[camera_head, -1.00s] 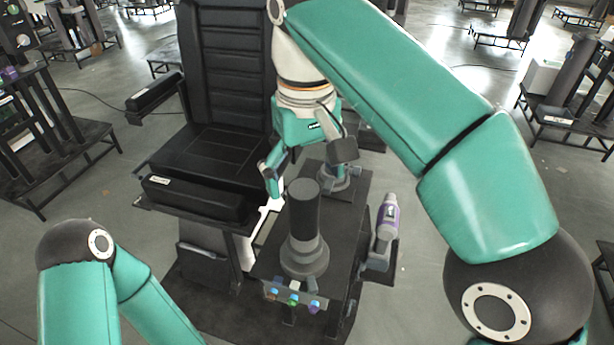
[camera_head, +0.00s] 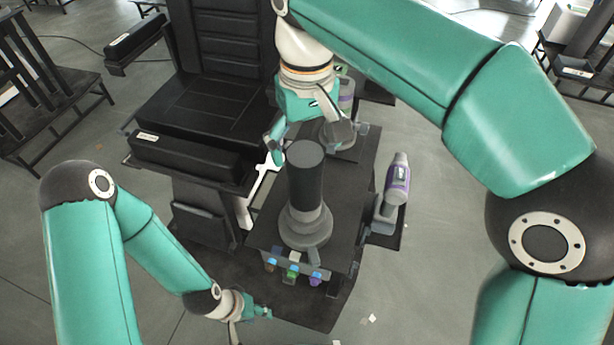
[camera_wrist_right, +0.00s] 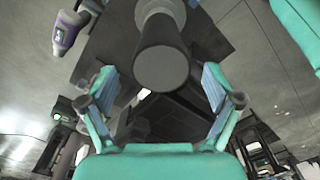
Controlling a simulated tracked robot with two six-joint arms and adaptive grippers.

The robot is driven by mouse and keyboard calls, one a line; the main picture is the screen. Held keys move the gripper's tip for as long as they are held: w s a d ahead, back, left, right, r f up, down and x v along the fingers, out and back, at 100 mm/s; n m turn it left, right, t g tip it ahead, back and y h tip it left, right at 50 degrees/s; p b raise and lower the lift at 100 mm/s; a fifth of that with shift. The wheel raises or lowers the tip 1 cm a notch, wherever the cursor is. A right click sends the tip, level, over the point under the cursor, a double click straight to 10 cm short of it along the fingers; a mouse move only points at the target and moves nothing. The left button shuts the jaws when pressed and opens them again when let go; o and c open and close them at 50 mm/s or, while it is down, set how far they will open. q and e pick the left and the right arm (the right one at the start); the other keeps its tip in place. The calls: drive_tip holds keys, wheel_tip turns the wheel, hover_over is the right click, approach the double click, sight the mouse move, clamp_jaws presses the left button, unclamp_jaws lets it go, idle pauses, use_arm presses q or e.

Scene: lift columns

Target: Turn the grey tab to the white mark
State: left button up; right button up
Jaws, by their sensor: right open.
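A black column (camera_head: 305,185) with a grey collar (camera_head: 305,226) stands upright on the dark bench. A small grey tab (camera_head: 314,257) sticks out at the front foot of the collar. I cannot make out the white mark for certain. My right gripper (camera_head: 308,146) is open behind the column's top, its fingers spread to either side. In the right wrist view my right gripper (camera_wrist_right: 160,78) is open and empty, with the column (camera_wrist_right: 162,66) ahead between its fingertips. My left gripper (camera_head: 250,322) is low in front of the bench, apart from the column; its opening is unclear.
Blue, green and purple knobs (camera_head: 292,272) line the bench's front edge. A black chair (camera_head: 200,115) with a thick armrest is close on the left. The floor right of the bench is open.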

sight(307, 175)
wheel_tip(307, 175, down, 7)
drive_tip(key=shift+s+f, duration=0.1)
drive_tip(key=shift+f, duration=0.1)
drive_tip(key=shift+c, duration=0.2)
drive_tip(key=c, duration=1.5)
